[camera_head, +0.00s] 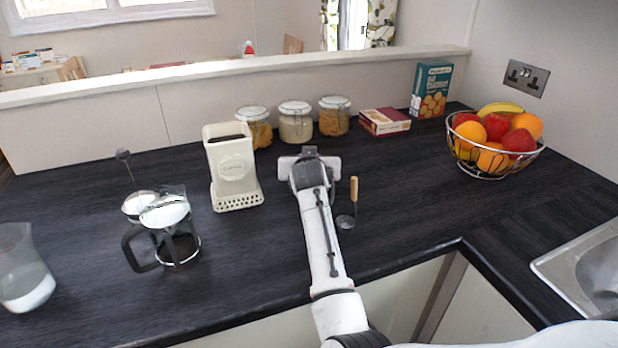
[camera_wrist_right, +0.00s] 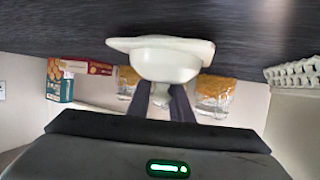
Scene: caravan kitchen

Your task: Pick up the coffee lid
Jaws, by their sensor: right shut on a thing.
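The cream coffee lid (camera_wrist_right: 160,62) shows in the right wrist view, with a broad flat rim and a rounded body. My right gripper (camera_wrist_right: 161,104) is shut on the small knob of the lid, its two dark fingers on either side. In the head view my right gripper (camera_head: 309,165) is over the counter, right of the coffee canister, and hides the lid. The cream coffee canister (camera_head: 232,162) stands upright, open at the top with dark contents. I cannot tell whether the lid touches the counter. My left gripper is not in view.
A scoop (camera_head: 347,220) lies right of my right arm. Glass jars (camera_head: 296,122), a small box (camera_head: 385,121), a blue box (camera_head: 431,90) and a fruit bowl (camera_head: 490,165) stand behind and right. A French press (camera_head: 170,232) and a jug (camera_head: 22,270) are at left.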

